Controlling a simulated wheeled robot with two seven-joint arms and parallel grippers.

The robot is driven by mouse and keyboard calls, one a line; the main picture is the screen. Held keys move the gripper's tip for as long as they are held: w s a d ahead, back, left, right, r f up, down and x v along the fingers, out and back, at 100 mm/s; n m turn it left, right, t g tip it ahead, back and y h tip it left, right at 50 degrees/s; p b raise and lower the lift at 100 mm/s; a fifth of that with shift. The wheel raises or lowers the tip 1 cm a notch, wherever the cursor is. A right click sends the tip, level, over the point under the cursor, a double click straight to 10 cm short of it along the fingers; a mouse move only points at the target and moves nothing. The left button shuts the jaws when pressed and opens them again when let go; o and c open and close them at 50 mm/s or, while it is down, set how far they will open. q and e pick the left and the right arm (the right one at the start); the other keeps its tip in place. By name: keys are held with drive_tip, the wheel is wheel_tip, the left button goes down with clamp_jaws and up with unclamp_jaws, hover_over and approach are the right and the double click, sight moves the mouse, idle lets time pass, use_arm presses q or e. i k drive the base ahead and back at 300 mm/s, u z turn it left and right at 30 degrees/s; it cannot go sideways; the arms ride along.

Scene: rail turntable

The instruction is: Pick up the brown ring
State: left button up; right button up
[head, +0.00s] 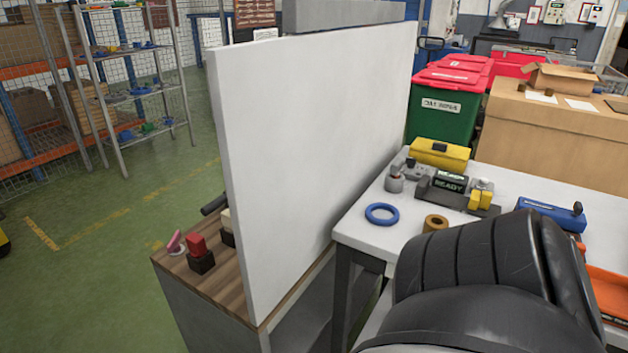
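The brown ring (430,226) is a short, thick ring lying on the white table near its front edge. A large black part of my arm is just to the right of it and close to the camera, hiding much of the table's front. The ring itself looks mostly uncovered. Neither of my grippers shows in the head view.
A blue ring (382,222) lies left of the brown one on the white table (352,228). Behind them stand a device reading READY (450,182) and a yellow box (440,153). A tall white panel (315,140) separates this table from a wooden-topped bench (225,288).

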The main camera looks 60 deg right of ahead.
sight(433, 222)
drive_tip(key=u, duration=0.95)
drive_tip(key=k, duration=1.6)
drive_tip(key=z, duration=0.75)
